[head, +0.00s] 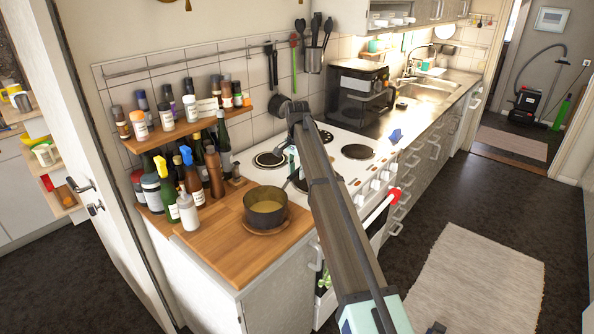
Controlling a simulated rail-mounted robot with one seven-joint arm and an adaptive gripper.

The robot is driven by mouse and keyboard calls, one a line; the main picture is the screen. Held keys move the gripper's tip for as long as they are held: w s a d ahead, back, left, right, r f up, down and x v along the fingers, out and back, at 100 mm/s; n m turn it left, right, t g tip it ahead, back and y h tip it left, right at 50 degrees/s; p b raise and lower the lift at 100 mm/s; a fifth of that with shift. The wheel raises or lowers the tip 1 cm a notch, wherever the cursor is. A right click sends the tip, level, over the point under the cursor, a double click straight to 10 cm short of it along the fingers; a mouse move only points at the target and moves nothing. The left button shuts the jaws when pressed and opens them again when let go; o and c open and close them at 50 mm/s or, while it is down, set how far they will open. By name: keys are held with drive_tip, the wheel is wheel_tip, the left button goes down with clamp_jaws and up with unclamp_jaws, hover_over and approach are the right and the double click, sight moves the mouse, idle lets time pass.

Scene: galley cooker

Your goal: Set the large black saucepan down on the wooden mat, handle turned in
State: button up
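The large black saucepan (265,211) is upright near the front right corner of the wooden worktop, with a yellowish-brown inside. The round wooden mat (268,232) shows as a brown rim under it. The pan looks level and on or just above the mat; I cannot tell if it touches. Its handle is not clearly seen. My arm crosses the picture from bottom right to the cooker and hides the area right of the pan. A small dark part (298,181) shows there, either handle or gripper. My gripper's fingers cannot be made out.
Bottles and a white pump dispenser (188,212) stand left of the pan, below a spice shelf (188,129). The white cooker (334,168) with dark hotplates is behind and right. A black oven-like appliance (358,96) stands farther back. The worktop's front left is clear.

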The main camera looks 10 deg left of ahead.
idle(0.3)
wheel_tip(320, 180, up, 12)
drive_tip(key=b, duration=0.2)
drive_tip(key=shift+b, duration=0.35)
